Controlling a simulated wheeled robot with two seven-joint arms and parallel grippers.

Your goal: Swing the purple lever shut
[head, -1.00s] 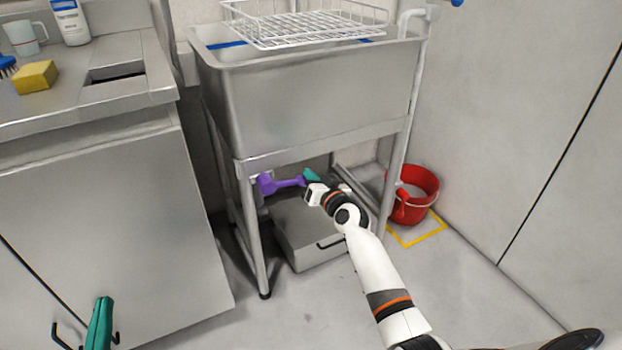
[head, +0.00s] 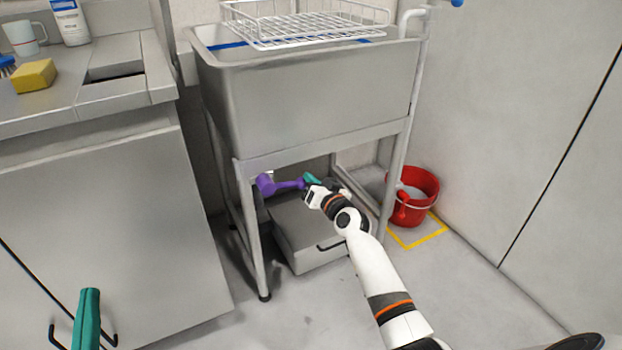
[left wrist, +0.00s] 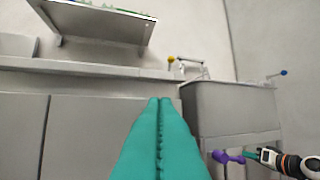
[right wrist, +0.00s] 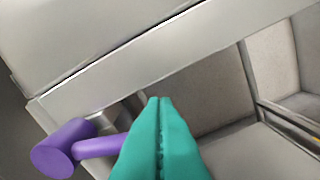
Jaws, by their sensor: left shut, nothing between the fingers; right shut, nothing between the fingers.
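The purple lever (head: 282,184) is under the sink, by the front left leg of the stand. Its round hub (right wrist: 58,150) is at the left and its handle points right, roughly level, in the head view. My right gripper (head: 309,179) is shut and empty, with its teal fingertips at the handle's right end. In the right wrist view the fingers (right wrist: 160,110) hide the handle's end; I cannot tell whether they touch it. The lever also shows in the left wrist view (left wrist: 228,157). My left gripper (head: 89,296) is shut and empty, in front of the left cabinet.
The steel sink (head: 300,105) stands above the lever with a white wire rack (head: 305,24) on it. A grey box (head: 300,245) is on the floor beneath. A red bucket (head: 420,190) stands to the right. The floor in front is clear.

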